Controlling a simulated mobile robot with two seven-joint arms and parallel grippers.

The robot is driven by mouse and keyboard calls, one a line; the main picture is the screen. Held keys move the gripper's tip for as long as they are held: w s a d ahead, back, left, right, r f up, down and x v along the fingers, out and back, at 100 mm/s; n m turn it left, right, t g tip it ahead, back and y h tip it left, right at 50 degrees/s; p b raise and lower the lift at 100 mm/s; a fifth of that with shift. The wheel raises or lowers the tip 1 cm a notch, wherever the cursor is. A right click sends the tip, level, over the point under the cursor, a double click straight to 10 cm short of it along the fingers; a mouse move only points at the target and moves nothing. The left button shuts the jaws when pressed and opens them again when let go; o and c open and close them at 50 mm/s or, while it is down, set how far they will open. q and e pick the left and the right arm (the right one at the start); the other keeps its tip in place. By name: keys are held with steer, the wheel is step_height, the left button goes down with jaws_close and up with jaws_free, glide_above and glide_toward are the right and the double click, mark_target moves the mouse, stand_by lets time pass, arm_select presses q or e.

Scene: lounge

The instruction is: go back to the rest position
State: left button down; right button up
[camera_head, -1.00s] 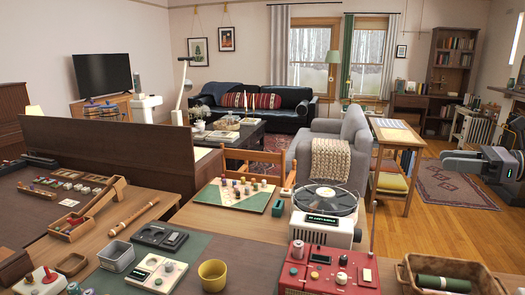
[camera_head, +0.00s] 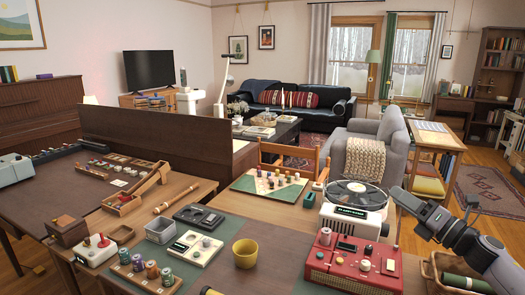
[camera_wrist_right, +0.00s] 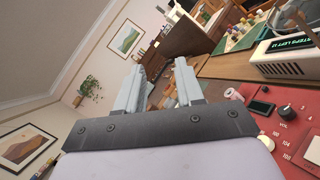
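The red console (camera_wrist_right: 250,140) appears at the right of that wrist view. My left gripper is not in view.
The table (camera_head: 300,230) carries a yellow cup (camera_head: 245,253), a grey bin (camera_head: 160,231), a board with pegs (camera_head: 268,187) and a white turntable device (camera_head: 350,222). A grey armchair (camera_head: 375,130) stands behind. Rug and floor are open at the right.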

steer(key=s+a+f+m+g+h, duration=0.1)
steer(key=s+a+f+m+h, duration=0.4)
steer(key=f+m, duration=0.45)
steer(key=s+a+f+m+g+h, duration=0.25)
steer(key=s+f+m+h, duration=0.45)
steer(key=m, duration=0.4)
steer(key=s+a+f+m+g+y, duration=0.1)
steer(key=s+a+f+m+g, duration=0.2)
steer(key=s, duration=0.6)
steer(key=s+a+f+m+g, duration=0.15)
steer(key=s+m+g, duration=0.25)
steer(key=s, duration=0.5)
steer(key=s+a+f+m+g+y, duration=0.1)
steer(key=s+f+m+g, duration=0.25)
steer(key=s, duration=0.65)
steer(key=w+a+f+t+y+b, duration=0.1)
steer(key=w+a+f+t+b, duration=0.1)
steer(key=f+b, duration=0.7)
steer(key=w+a+f+t+y+b, duration=0.1)
steer(key=w+f+t+b, duration=0.15)
steer(key=f+b, duration=0.55)
steer(key=w+a+f+t+y+b, duration=0.15)
steer(key=f+b, duration=0.45)
steer(key=f, duration=0.6)
step_height(320, 180, up, 16)
steer(key=d+t+h+p, duration=0.1)
steer(key=p, duration=1.7)
